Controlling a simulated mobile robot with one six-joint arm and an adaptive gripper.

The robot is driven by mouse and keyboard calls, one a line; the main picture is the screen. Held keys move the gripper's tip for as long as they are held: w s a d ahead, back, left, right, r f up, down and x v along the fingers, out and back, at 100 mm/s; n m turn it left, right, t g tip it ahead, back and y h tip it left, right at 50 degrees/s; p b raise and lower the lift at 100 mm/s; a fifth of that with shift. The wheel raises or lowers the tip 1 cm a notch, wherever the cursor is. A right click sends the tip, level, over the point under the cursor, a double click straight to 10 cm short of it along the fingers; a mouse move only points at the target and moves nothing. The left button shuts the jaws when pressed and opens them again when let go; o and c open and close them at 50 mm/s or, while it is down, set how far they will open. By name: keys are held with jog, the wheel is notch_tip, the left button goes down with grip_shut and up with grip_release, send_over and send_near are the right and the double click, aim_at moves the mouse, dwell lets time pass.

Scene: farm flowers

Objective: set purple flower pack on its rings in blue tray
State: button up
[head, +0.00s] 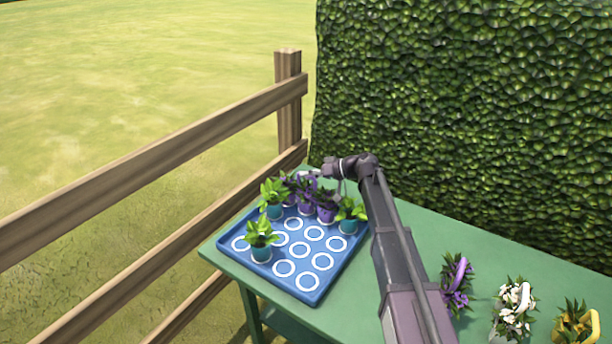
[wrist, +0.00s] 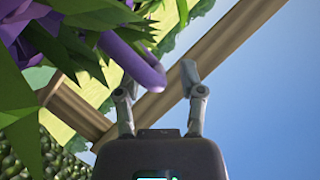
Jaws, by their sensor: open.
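The purple flower pack (head: 306,187) stands in the back part of the blue tray (head: 309,297), with purple blooms and purple pots. How its pots sit on the rings is partly hidden by leaves and neighbouring plants. My gripper (head: 340,188) is over the tray's back right corner, beside the pack. In the wrist view my gripper (wrist: 157,79) is open. The pack's curved purple handle (wrist: 142,63) reaches between the fingertips or just in front of them; I cannot tell which. Purple petals and leaves fill the upper left there.
Green plants in teal pots (head: 261,242) stand on the tray's left and right sides. White rings at the tray's front and middle are bare. On the green table (head: 420,225) to the right are another purple pack (head: 457,285), a white one (head: 514,310) and a yellow-handled one (head: 578,325). A hedge stands behind.

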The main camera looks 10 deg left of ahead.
jog(key=p+v, duration=0.3)
jog(key=v, duration=0.8)
jog(key=shift+d+p, duration=0.25)
jog(key=shift+p, duration=0.1)
jog(key=shift+r, duration=0.1)
jog(key=s+d+f+m+h+p, duration=0.2)
jog(key=s+d+m+h+p, duration=0.7)
jog(key=s+d, duration=1.7)
jog(key=h+p, duration=0.1)
jog(key=h, duration=0.4)
jog(key=shift+d, duration=0.35)
